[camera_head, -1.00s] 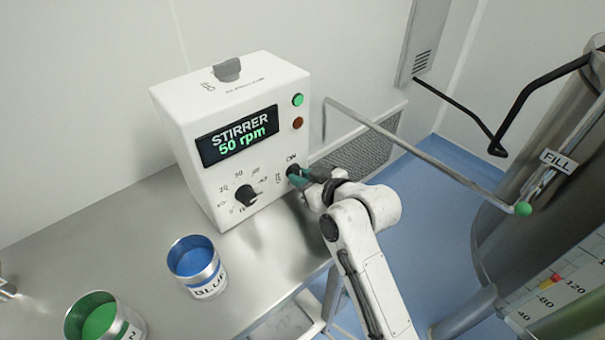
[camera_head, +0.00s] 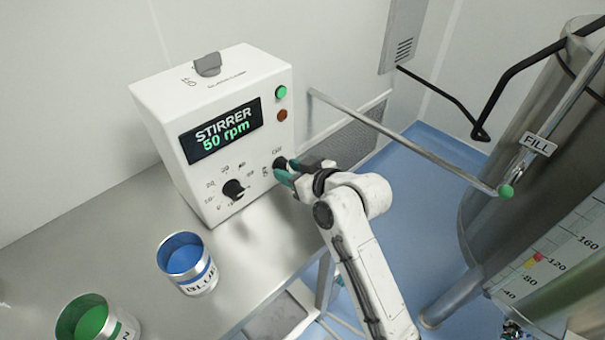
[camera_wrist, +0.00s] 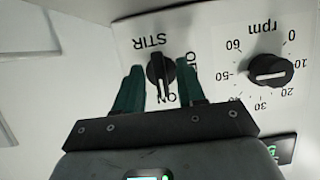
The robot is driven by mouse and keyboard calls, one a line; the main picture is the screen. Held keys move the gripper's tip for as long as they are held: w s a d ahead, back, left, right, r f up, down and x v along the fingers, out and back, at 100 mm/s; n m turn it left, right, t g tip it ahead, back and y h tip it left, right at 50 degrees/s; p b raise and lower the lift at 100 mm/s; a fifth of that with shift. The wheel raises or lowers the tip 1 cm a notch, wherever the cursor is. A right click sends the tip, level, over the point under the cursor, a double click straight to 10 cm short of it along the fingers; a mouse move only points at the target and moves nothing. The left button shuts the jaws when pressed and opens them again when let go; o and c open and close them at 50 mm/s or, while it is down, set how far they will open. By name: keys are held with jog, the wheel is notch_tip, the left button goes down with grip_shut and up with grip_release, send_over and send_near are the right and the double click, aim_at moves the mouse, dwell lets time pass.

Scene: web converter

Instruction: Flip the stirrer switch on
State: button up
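The stirrer switch (camera_wrist: 160,72) is a black rotary knob on the front of a white control box (camera_head: 172,110). In the wrist view, which shows the panel upside down, its raised bar lines up with the ON mark; OFF is to the side. In the head view the switch (camera_head: 280,163) is partly hidden by my gripper (camera_head: 287,174). In the wrist view the green fingers of my gripper (camera_wrist: 160,88) are spread on either side of the switch, with a narrow gap at each side. The box display (camera_head: 222,129) reads "STIRRER 50 rpm".
A black rpm dial (camera_head: 233,189) is beside the switch. A green lamp (camera_head: 281,92) and a red-brown button (camera_head: 282,115) are above. Blue (camera_head: 187,263) and green (camera_head: 97,320) pots stand on the steel table (camera_head: 60,235). A metal rod (camera_head: 410,148) and a steel tank (camera_head: 490,215) are at right.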

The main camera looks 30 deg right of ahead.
jog(key=b+v, duration=0.1)
jog(key=v, duration=0.9)
jog(key=shift+s, duration=0.1)
